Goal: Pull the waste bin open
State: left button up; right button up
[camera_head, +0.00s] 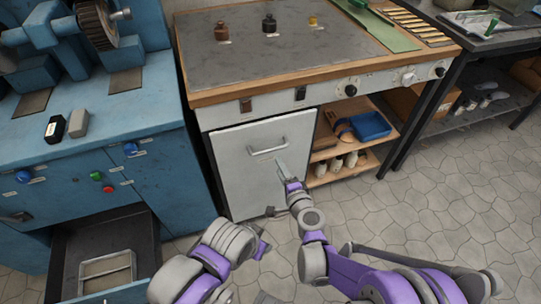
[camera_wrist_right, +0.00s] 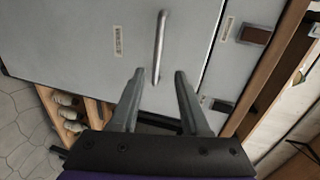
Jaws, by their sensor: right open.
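The waste bin's pale grey front (camera_head: 240,172) sits under the wooden-edged bench and looks closed. Its metal bar handle (camera_head: 268,149) is near the top of the front. My right gripper (camera_head: 280,163) is open in front of the bin, just below and right of the handle in the head view. In the right wrist view, the handle (camera_wrist_right: 160,40) lies ahead, its near end between the two open fingertips (camera_wrist_right: 159,73); I cannot tell whether they reach around it. My left gripper (camera_head: 268,212) is low before the bin's bottom edge; its fingers are too unclear to judge.
A blue machine cabinet (camera_head: 170,175) with a pulled-out lower drawer (camera_head: 105,240) stands left of the bin. Open shelves with a blue tray (camera_head: 370,126) are on the right. Small bottles stand on the bench top (camera_head: 285,60). Stone floor (camera_head: 440,200) is free at right.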

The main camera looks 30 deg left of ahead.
aim_at(269, 151)
jog(key=x, duration=0.3)
jog(key=b+x, duration=0.1)
jog(key=x, duration=0.7)
jog(key=shift+a+f, duration=0.15)
jog(key=shift+f, duration=0.15)
grip_shut()
dwell(1.0)
